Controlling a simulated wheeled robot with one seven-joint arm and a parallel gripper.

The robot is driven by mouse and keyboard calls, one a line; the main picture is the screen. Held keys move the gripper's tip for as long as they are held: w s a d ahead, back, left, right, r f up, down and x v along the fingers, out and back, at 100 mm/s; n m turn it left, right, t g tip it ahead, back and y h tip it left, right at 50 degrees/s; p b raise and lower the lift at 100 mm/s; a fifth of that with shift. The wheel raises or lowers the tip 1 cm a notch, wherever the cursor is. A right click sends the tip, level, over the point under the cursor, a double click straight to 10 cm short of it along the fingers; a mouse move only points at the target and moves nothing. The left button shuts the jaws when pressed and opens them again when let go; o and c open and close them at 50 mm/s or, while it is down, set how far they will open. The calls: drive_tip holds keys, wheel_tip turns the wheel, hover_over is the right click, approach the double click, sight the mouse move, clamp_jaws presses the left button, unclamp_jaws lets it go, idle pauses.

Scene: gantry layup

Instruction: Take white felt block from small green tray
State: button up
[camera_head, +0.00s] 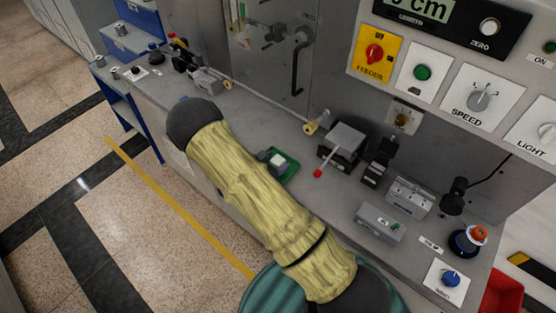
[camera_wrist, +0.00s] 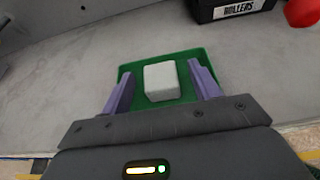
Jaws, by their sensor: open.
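The small green tray (camera_wrist: 188,62) lies on the grey bench top in the wrist view. The white felt block (camera_wrist: 161,81) sits in it, near its middle. My gripper (camera_wrist: 162,88) is open, with one purple finger to the left and one to the right of the block. Gaps show between the block and both fingers, and the gripper holds nothing. The fingers overlap the tray's sides in the picture; their height above it is hard to tell. In the head view the tray (camera_head: 292,167) and block (camera_head: 276,159) show just right of my arm, which hides part of the tray and my gripper.
A dark box labelled "ROLLERS" (camera_wrist: 232,8) and a red knob (camera_wrist: 302,12) stand beyond the tray. In the head view, a lever with a red ball (camera_head: 318,173) and grey metal blocks (camera_head: 380,222) stand right of the tray. A control panel (camera_head: 455,75) rises behind.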

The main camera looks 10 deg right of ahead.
sight(275, 162)
idle(0.5)
drive_tip(key=c, duration=1.1)
drive_tip(key=shift+o, duration=0.2)
wheel_tip(275, 162, up, 10)
drive_tip(key=b, duration=0.1)
drive_tip(key=shift+b, duration=0.4)
